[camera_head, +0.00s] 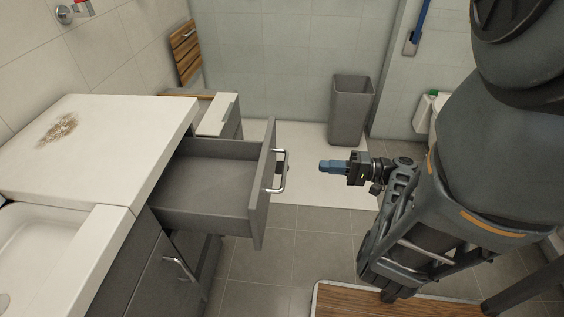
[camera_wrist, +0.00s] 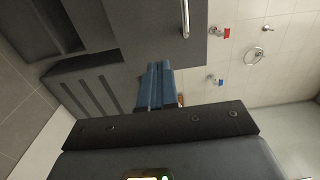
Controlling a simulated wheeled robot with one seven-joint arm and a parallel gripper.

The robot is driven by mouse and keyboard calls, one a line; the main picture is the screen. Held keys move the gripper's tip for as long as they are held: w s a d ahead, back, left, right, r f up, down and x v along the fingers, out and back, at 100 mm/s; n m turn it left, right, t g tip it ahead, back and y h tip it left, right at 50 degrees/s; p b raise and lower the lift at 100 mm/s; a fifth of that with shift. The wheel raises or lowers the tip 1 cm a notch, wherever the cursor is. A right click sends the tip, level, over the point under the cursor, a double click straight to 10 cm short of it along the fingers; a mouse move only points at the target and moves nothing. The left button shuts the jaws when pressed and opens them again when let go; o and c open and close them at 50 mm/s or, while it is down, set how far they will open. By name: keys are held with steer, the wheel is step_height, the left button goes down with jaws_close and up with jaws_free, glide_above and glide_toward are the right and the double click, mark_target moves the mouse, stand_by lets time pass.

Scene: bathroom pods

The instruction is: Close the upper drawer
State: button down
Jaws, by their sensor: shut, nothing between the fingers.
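The upper drawer (camera_head: 215,185) is grey and pulled out from under the white counter; it looks empty. Its front panel (camera_head: 264,185) carries a metal bar handle (camera_head: 281,171). My gripper (camera_head: 323,166) has blue fingers, is shut and empty, and is to the right of the handle, apart from it in the head view. In the wrist view, my gripper (camera_wrist: 156,68) points at a grey panel, with a metal handle (camera_wrist: 185,18) above and to the right of the fingertips.
A white counter (camera_head: 95,140) with a brown stain and a sink (camera_head: 45,245) is at left. A lower cabinet front (camera_head: 165,270) with a handle is below. A grey bin (camera_head: 351,108) stands behind. A wood-topped piece (camera_head: 400,300) is at the front.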

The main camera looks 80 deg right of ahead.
mark_target(272, 163)
steer(key=w, duration=0.4)
steer(key=w+p, duration=0.1)
steer(key=w, duration=0.3)
steer(key=w+a+p, duration=0.1)
steer(key=w, duration=0.4)
steer(key=w+b, duration=0.2)
steer(key=w, duration=0.5)
steer(key=w+a+b, duration=0.1)
steer(key=w+b, duration=0.1)
steer(key=w, duration=0.6)
steer(key=w+a+b, duration=0.1)
steer(key=w+b, duration=0.1)
steer(key=w, duration=0.6)
steer(key=shift+f+b, duration=0.15)
steer(key=shift+b, duration=0.2)
steer(key=shift+w, duration=0.45)
steer(key=shift+w+r, duration=0.15)
steer(key=shift+r, duration=0.1)
steer(key=shift+w+a+r, duration=0.1)
